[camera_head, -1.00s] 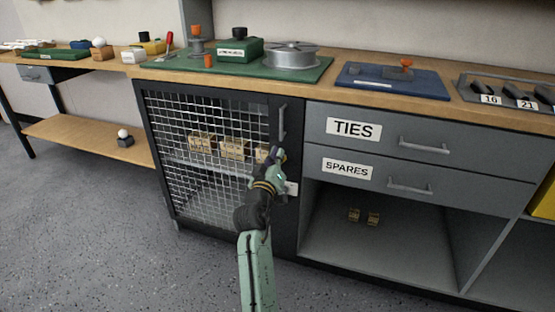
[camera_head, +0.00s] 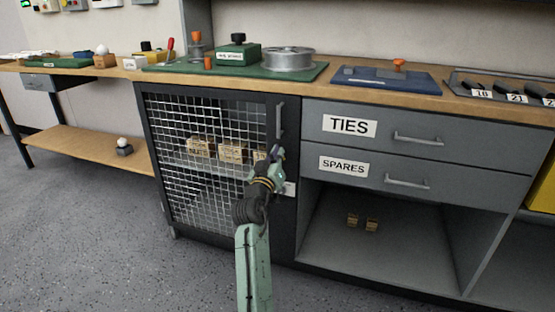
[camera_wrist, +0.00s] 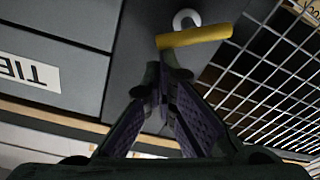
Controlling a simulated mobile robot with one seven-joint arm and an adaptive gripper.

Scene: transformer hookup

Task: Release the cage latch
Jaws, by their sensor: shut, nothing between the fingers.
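The cage door (camera_head: 215,150) is a wire-mesh panel in a dark frame, and it is closed. Its upright handle (camera_head: 280,120) is on the right side of the frame. In the wrist view a yellow bar with a grey round end, which looks like the cage latch (camera_wrist: 195,37), lies across the dark frame beside the mesh (camera_wrist: 270,80). My gripper (camera_head: 277,157) is at the door's right edge, below the handle, and hides the latch in the head view. In the wrist view its fingers (camera_wrist: 164,75) are shut and empty, tips close to the yellow bar. I cannot tell whether they touch it.
Small boxes (camera_head: 232,152) stand on a shelf behind the mesh. Right of the cage are the TIES drawer (camera_head: 455,150), the SPARES drawer (camera_head: 450,194) and an open bay (camera_head: 350,250) with two small blocks. The worktop (camera_head: 320,91) above holds several items. The floor (camera_head: 100,240) in front is clear.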

